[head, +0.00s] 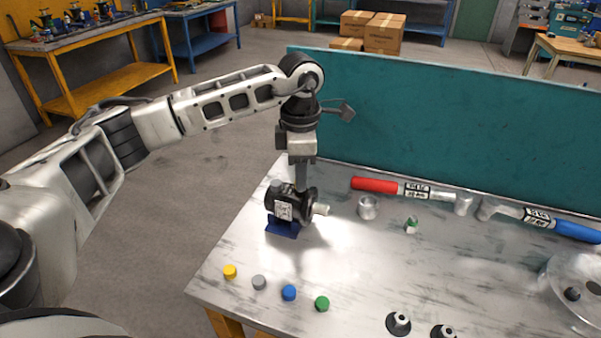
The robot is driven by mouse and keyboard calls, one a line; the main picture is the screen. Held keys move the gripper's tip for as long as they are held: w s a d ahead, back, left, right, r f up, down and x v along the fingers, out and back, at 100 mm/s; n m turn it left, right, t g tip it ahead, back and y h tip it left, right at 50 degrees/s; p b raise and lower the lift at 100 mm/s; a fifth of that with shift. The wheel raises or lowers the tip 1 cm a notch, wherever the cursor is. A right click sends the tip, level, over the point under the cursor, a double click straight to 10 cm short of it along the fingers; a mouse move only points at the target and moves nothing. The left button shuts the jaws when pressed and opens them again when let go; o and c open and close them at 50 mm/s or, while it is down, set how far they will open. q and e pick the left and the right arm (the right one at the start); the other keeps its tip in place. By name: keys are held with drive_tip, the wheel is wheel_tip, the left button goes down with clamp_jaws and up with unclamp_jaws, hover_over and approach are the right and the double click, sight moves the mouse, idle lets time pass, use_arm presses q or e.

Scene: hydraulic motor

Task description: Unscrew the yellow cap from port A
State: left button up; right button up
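The hydraulic motor (286,207) is a black body with a pale label and a silver shaft pointing right. It sits on a blue stand (283,228) near the table's left edge. My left gripper (302,186) points straight down at the top of the motor, and its fingertips are at or just behind the motor's top. I cannot tell whether they touch it or hold anything. No yellow cap shows on the motor, and its port markings cannot be read. A yellow cap (230,271) lies on the table at the front left. My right gripper is not in view.
Grey (259,282), blue (289,292) and green (322,303) caps lie in a row beside the yellow one. A red-handled tool (375,185), a metal ring (368,207) and a blue-handled tool (576,231) lie further back. A teal panel (440,125) closes the table's rear.

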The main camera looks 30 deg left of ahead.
use_arm(q)
drive_tip(key=m, duration=0.3)
drive_tip(key=shift+f+m+b, duration=0.1)
drive_tip(key=shift+m+b, duration=0.2)
drive_tip(key=shift+m, duration=0.1)
drive_tip(key=m, duration=0.2)
drive_tip(key=shift+m, duration=0.4)
drive_tip(key=shift+c, duration=0.3)
clamp_jaws()
drive_tip(key=n, duration=0.4)
drive_tip(key=shift+p, duration=0.35)
drive_tip(key=shift+n, duration=0.9)
